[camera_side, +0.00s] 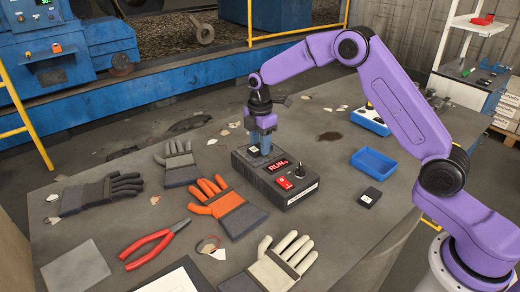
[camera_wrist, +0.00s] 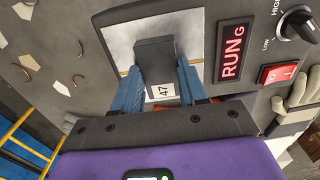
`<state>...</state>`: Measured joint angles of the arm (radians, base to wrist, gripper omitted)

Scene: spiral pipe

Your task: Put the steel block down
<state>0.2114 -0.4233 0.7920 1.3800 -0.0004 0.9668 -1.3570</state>
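The steel block (camera_wrist: 155,60) is dark grey with a white label reading 47. In the wrist view it stands between my gripper's blue fingers (camera_wrist: 160,85), which appear to press on its two sides. It is over the pale square plate (camera_wrist: 122,42) of a dark control box (camera_side: 308,188). In the side view my gripper (camera_side: 263,143) points down at the box's left end. The block is mostly hidden there by the fingers, and I cannot tell whether its underside touches the plate. The box shows a red RUN display (camera_side: 278,165), a red switch and a knob.
Right of the box are a small dark labelled block (camera_side: 369,197), an empty blue tray (camera_side: 373,162) and another blue box (camera_side: 370,120). Several gloves, including an orange one (camera_side: 225,205), and red pliers (camera_side: 150,244) lie left and in front. Bare table shows at the front right.

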